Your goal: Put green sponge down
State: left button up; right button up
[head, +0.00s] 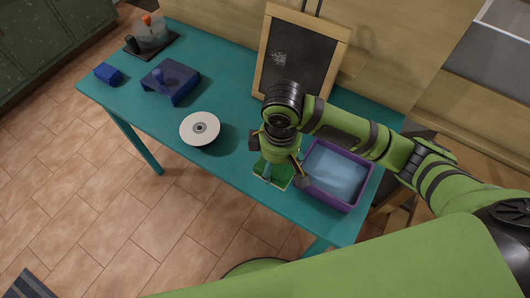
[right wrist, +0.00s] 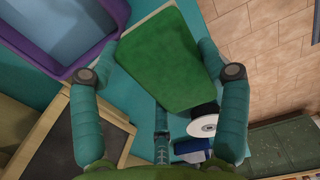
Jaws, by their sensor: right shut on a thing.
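The green sponge (head: 265,177) is in my right gripper (head: 282,178), low over the front part of the teal table, just left of the purple tub. I cannot tell whether the sponge touches the table. My left gripper is not in view.
The purple tub (head: 311,187) holds pale blue water. A white disc (head: 200,128) lies to the left, with a blue stand (head: 170,80), a blue block (head: 108,74) and a glass container (head: 150,32) beyond. A framed chalkboard (head: 283,57) stands behind my right gripper.

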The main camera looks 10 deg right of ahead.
jog(key=w+f, duration=0.1)
jog(key=w, duration=0.2)
jog(key=w+f, duration=0.2)
jog(key=w, duration=0.1)
jog(key=w+f, duration=0.2)
jog(key=w, duration=0.1)
jog(key=shift+w+a+f, duration=0.1)
jog(key=shift+a+f, duration=0.1)
jog(key=shift+a, duration=0.15)
notch_tip(320, 180, down, 2)
jog(key=shift+f+p, duration=0.2)
jog(key=shift+p, duration=0.85)
jog(key=shift+f, duration=0.6)
jog(key=o, duration=1.1)
